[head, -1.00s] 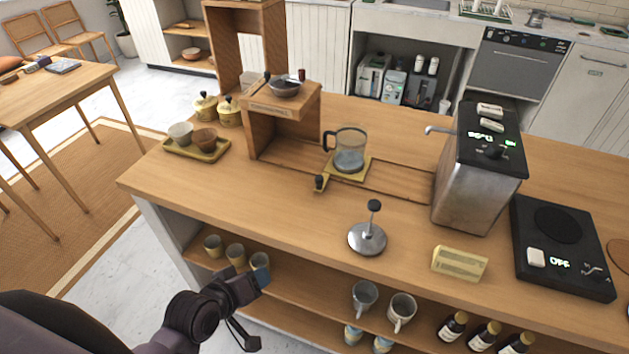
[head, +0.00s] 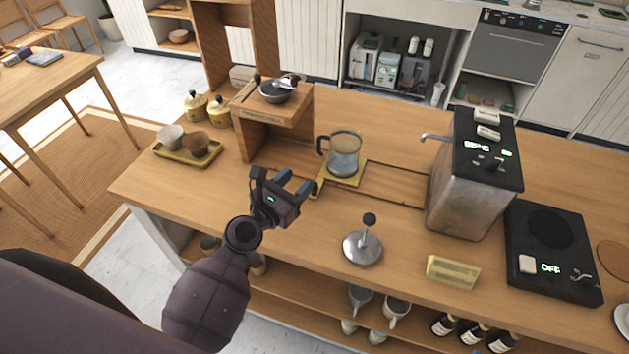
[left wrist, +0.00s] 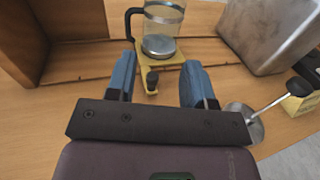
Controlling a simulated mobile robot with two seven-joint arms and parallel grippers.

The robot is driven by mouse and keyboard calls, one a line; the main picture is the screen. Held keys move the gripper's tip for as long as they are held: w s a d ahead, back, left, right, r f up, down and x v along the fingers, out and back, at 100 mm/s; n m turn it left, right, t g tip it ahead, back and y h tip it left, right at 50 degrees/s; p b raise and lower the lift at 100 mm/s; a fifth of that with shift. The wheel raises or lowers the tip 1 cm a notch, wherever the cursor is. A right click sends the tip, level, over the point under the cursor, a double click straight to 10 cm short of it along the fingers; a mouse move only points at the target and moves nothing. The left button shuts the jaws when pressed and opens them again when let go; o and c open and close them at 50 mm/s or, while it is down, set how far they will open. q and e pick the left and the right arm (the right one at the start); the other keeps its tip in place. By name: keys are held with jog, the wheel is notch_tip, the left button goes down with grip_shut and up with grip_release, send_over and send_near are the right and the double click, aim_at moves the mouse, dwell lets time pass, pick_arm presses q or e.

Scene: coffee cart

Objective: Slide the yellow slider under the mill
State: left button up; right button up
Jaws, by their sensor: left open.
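The yellow slider (head: 354,179) sits in the track on the counter, right of the mill, with a glass carafe (head: 344,155) standing on it. The slider has a dark knob on its front tab. The wooden mill (head: 273,112), with a bowl on top, stands left of the slider. My left gripper (head: 296,183) is open and empty, just in front of the slider's tab. In the left wrist view the knob (left wrist: 152,82) shows between the two blue fingers, which look apart from it. The right gripper is not in view.
A press plunger (head: 362,247) stands at the counter's front. A metal water boiler (head: 465,190) stands to the right, beside a black hot plate (head: 552,265). A yellow tray (head: 188,157) with cups is at the left. The counter in front of the mill is clear.

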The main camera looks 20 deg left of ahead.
pick_arm(q)
jog(key=b, duration=0.3)
send_near(315, 183)
jog(key=shift+w+d+f+n, duration=0.1)
jog(key=shift+w+d+n, duration=0.05)
jog(key=shift+w, duration=0.4)
jog(key=shift+w+d+n, duration=0.15)
jog(key=shift+w, duration=0.45)
jog(key=x, duration=0.5)
jog(key=shift+w+d+f, duration=0.1)
jog(key=shift+w+d, duration=0.05)
jog(key=shift+w, duration=0.2)
jog(key=shift+x, duration=0.85)
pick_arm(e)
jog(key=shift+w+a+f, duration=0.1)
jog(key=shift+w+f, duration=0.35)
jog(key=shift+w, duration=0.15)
pick_arm(q)
jog(key=shift+c, duration=0.3)
grip_shut()
